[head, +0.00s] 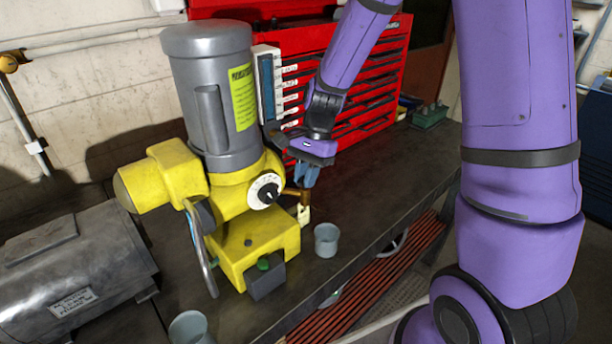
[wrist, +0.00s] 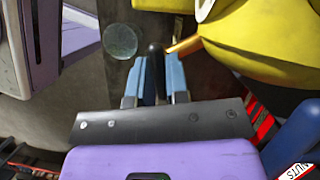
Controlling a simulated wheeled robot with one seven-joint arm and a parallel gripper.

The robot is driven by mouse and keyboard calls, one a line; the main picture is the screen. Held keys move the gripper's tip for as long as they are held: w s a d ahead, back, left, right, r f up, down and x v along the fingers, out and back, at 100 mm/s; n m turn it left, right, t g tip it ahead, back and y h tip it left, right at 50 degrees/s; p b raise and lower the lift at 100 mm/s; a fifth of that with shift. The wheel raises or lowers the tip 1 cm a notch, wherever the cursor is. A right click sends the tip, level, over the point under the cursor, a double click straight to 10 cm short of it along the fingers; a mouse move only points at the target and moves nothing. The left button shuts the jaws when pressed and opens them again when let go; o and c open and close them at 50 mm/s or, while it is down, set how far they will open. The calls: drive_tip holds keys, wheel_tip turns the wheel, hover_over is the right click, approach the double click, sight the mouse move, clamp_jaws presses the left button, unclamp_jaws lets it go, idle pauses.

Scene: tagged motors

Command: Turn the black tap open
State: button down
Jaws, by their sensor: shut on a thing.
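The black tap (wrist: 154,56) shows as a dark rounded handle between my two blue fingers in the wrist view. A brass pipe (wrist: 184,47) runs from it to the yellow motor body on the right. In the head view the brass pipe (head: 291,192) sticks out of the yellow and grey machine, beside its white dial. My gripper (head: 306,174) is above the end of this pipe, pointing down. In the wrist view my gripper (wrist: 156,80) is shut on the black tap. In the head view the fingers hide the handle.
A grey cup (head: 326,240) stands on the dark workbench near the tap. Another cup (head: 189,328) is at the front. The yellow machine (head: 255,245) stands left of my gripper, with a pale tag (head: 304,214) beside it. A red tool chest (head: 375,75) stands behind.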

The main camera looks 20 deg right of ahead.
drive_tip(key=c, duration=1.1)
unclamp_jaws()
drive_tip(key=v, duration=1)
drive_tip(key=shift+r, duration=0.4)
drive_tip(key=shift+w, duration=0.15)
